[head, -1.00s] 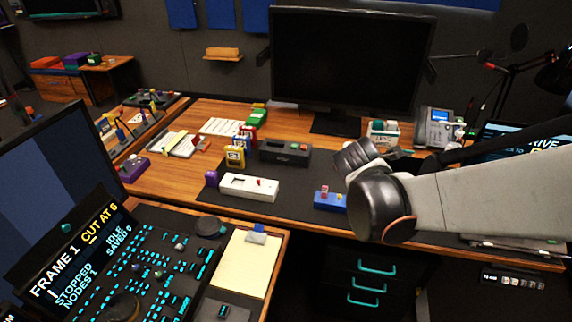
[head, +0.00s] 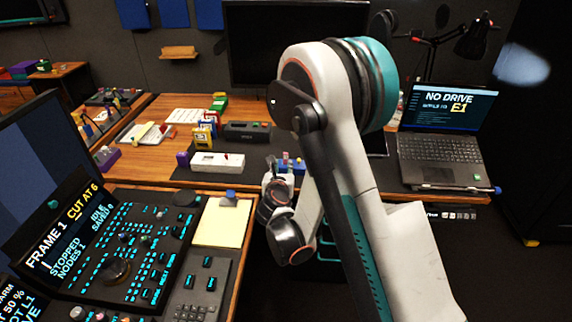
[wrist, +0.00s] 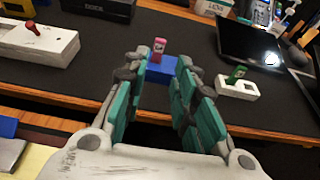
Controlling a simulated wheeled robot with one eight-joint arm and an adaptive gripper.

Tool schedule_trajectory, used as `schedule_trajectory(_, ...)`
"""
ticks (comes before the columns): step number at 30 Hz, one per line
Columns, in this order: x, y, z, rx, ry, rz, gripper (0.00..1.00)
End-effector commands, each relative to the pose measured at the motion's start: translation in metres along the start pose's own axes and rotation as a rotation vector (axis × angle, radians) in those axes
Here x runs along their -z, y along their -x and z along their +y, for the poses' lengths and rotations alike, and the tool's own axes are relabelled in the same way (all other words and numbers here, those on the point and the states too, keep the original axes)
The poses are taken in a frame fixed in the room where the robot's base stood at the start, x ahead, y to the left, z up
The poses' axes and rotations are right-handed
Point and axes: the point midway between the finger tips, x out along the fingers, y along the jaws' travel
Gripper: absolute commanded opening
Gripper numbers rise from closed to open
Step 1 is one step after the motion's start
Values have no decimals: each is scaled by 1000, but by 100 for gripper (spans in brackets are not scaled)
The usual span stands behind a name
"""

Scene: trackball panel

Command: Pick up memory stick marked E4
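I cannot read an E4 mark on any stick. In the wrist view a pink-red stick (wrist: 158,49) stands upright at a blue block (wrist: 160,70), seen between my fingers. A green stick (wrist: 236,74) stands in a white holder (wrist: 238,89) to their right. My gripper (wrist: 160,66) has its teal-padded fingers spread, with nothing held between them. It is on the near side of the blue block, apart from the pink-red stick as far as I can tell. In the head view the blue block (head: 299,168) shows behind my gripper, partly hidden by my arm.
A white box with a red lever (head: 217,162) sits on the dark mat left of the blue block. A laptop (head: 440,150) reading "NO DRIVE" and "E1" stands at the right. The control console (head: 125,245) and a yellow notepad (head: 222,222) are nearer, at left.

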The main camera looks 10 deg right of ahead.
Motion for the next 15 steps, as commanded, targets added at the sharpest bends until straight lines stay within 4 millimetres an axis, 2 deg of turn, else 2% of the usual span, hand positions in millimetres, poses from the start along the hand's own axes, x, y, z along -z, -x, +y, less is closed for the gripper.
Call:
schedule_trajectory(11, -3, -47, -1, 2, -1, -2, 26)
schedule_trajectory(15, 1, -68, -1, 0, -1, -3, 26)
